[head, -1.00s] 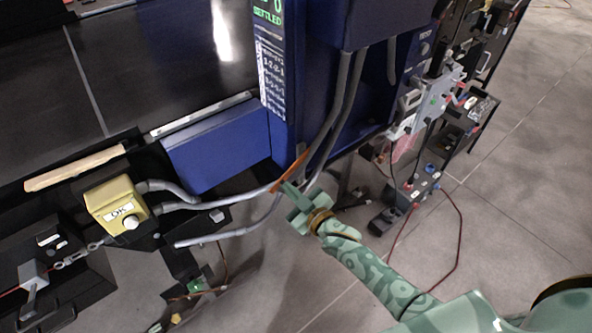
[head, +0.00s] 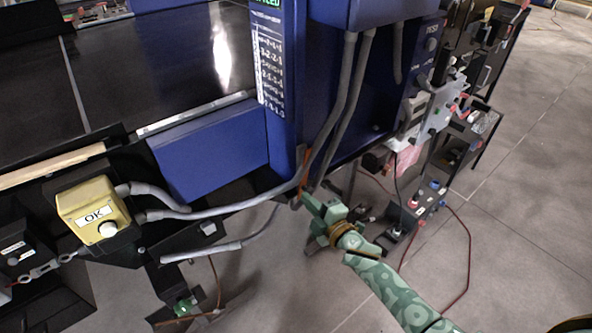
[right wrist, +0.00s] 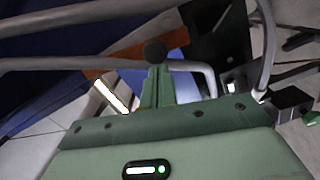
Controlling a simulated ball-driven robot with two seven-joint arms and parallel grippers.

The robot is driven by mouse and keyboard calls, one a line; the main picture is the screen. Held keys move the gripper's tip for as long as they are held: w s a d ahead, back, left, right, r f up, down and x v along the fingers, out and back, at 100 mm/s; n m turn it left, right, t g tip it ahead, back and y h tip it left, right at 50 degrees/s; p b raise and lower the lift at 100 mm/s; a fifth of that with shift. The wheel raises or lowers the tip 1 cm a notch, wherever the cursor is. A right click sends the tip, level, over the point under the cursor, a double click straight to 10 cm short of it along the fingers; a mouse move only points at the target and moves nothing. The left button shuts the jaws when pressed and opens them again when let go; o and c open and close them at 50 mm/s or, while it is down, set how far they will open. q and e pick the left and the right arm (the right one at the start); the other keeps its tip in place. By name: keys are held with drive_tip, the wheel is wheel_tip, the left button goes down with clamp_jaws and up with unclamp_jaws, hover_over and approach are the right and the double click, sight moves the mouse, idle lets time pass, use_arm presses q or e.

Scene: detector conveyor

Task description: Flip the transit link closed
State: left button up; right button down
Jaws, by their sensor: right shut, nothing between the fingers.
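No part carries a readable transit link label, so I cannot say for certain which piece it is. A narrow orange bar (head: 304,172) stands nearly upright at the lower corner of the blue cabinet, beside grey hoses. In the right wrist view an orange-brown bar (right wrist: 130,55) crosses behind my fingers, with a dark round knob (right wrist: 154,52) just beyond the fingertips. My right gripper (head: 308,200) is shut and empty, just below the orange bar; whether it touches is unclear. It also shows in the right wrist view (right wrist: 157,80). My left gripper is not in view.
Grey hoses (head: 240,205) run from the yellow OK button box (head: 95,208) past my right gripper. The blue cabinet (head: 285,130) rises behind it. A cluttered equipment rack (head: 430,115) stands to the right. Open floor (head: 510,230) lies at lower right.

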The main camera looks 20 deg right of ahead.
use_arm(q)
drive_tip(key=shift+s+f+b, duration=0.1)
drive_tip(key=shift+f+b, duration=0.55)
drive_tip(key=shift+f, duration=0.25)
use_arm(e)
drive_tip(key=shift+w+d+f+n, duration=0.15)
drive_tip(key=shift+d+n, duration=0.25)
drive_tip(key=shift+n, duration=0.1)
drive_tip(key=shift+w+d+f+n, duration=0.1)
drive_tip(key=shift+w+d+n, duration=0.05)
drive_tip(key=shift+d+n, duration=0.3)
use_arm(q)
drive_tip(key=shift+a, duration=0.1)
